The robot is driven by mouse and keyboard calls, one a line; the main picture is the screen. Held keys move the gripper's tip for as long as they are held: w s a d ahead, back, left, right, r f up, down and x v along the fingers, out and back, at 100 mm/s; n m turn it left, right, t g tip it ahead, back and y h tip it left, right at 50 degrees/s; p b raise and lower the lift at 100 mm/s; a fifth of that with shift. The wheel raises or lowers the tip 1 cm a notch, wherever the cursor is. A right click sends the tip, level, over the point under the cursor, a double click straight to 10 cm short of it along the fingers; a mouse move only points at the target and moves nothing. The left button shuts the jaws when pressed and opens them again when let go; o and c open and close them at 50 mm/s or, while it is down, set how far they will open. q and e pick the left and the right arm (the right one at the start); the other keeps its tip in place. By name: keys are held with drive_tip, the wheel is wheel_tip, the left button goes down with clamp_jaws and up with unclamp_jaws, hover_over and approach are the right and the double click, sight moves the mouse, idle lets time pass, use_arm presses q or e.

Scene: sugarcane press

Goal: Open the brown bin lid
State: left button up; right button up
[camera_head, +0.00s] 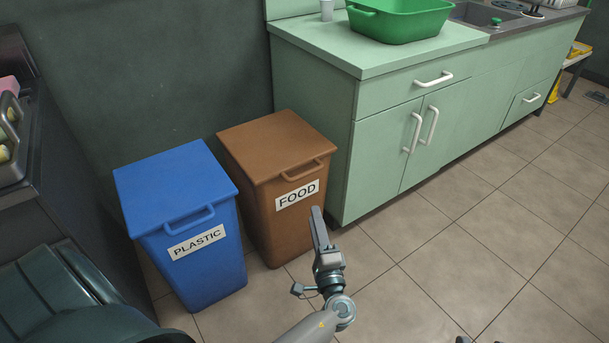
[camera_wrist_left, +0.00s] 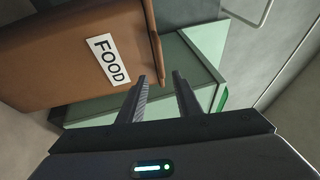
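The brown bin (camera_head: 262,215) stands against the wall, marked with a white FOOD label (camera_head: 297,194). Its lid (camera_head: 272,145) is shut, with a brown handle (camera_head: 302,170) on the front edge. My left gripper (camera_head: 317,212) is in front of the bin, below the handle and by the label's right end. In the left wrist view the gripper (camera_wrist_left: 161,82) has its two fingers apart with nothing between them. The brown bin (camera_wrist_left: 60,60) and its label (camera_wrist_left: 108,60) fill the upper left there, with the lid edge beside the fingertips.
A blue bin (camera_head: 190,235) marked PLASTIC stands close on the left, its lid shut. A green cabinet (camera_head: 385,140) stands close on the right, with a green tub (camera_head: 400,22) on top. Tiled floor (camera_head: 440,260) in front is clear.

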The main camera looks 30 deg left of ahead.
sight(304, 173)
use_arm(q)
drive_tip(key=x, duration=1.6)
drive_tip(key=shift+w+a+f, duration=0.1)
clamp_jaws()
